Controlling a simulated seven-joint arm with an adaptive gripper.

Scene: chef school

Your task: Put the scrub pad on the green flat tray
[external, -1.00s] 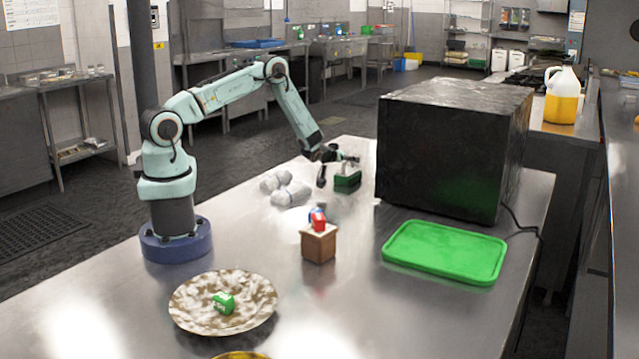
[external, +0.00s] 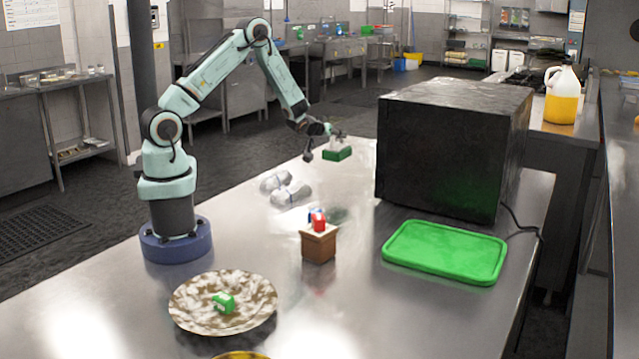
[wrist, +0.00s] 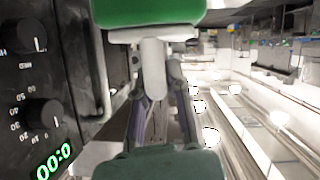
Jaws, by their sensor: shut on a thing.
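The scrub pad (external: 337,154), green below with a pale upper part, is held in my gripper (external: 326,137) in the air above the far part of the steel table. In the wrist view the scrub pad (wrist: 150,12) fills the top middle, and my gripper (wrist: 155,88) is shut on its pale part. The green flat tray (external: 444,253) lies on the table at the right, in front of the black oven, with nothing on it. My gripper is behind and to the left of the tray, apart from it.
A black oven (external: 440,150) stands close to the right of my gripper; its knobs show in the wrist view (wrist: 42,115). A wooden block with a red item (external: 319,243), white shoe-like items (external: 290,194) and a patterned plate (external: 190,305) stand on the table.

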